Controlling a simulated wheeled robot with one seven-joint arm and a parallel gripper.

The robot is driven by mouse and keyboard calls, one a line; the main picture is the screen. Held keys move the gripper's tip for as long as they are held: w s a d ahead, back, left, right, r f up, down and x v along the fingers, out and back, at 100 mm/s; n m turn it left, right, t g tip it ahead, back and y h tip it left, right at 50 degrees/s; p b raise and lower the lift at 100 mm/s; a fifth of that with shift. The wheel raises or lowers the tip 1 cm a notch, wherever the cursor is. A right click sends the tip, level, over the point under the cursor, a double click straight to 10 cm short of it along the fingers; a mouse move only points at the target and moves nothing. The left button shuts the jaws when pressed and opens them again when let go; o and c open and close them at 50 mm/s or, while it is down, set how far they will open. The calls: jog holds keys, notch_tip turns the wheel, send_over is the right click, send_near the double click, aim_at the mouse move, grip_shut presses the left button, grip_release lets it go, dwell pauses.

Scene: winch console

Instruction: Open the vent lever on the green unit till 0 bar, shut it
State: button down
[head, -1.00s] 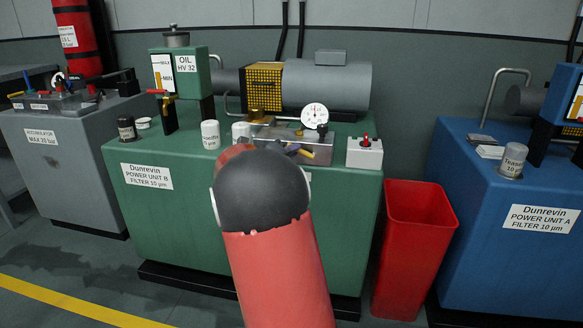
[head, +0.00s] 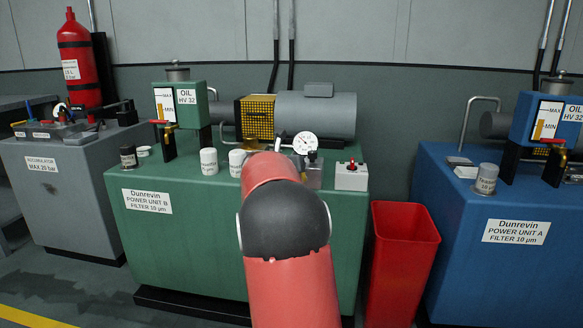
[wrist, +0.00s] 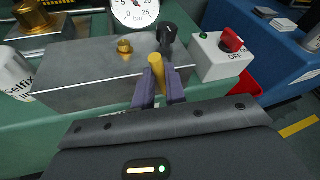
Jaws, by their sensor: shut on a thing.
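The green unit (head: 130,215) is labelled Power Unit B and stands in the middle of the head view. In the wrist view its yellow-handled lever (wrist: 156,65) sits at the front of a grey metal block (wrist: 85,75). My gripper (wrist: 158,84) is shut on this yellow handle, one finger on each side. The pressure gauge (head: 305,143) stands behind the block; it also shows in the wrist view (wrist: 134,12), cut off at the top. Its needle is too small to read surely.
A black knob (wrist: 169,36) stands close behind the yellow handle. A switch box with a red knob (wrist: 232,40) is just right of it. White filter cans (head: 208,161) stand to the left. A red bin (head: 402,260) stands between the green and blue (head: 455,265) units.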

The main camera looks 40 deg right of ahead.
jog(key=shift+s+d+m+y, duration=0.15)
jog(key=shift+s+m+y, duration=0.1)
jog(key=shift+m+y, duration=0.05)
dwell(0.5)
jog(key=c, duration=1.7)
grip_release()
jog(key=v, duration=0.7)
jog(key=shift+s+a+r, duration=0.1)
jog(key=shift+s+a, duration=0.15)
jog(key=shift+t, duration=0.3)
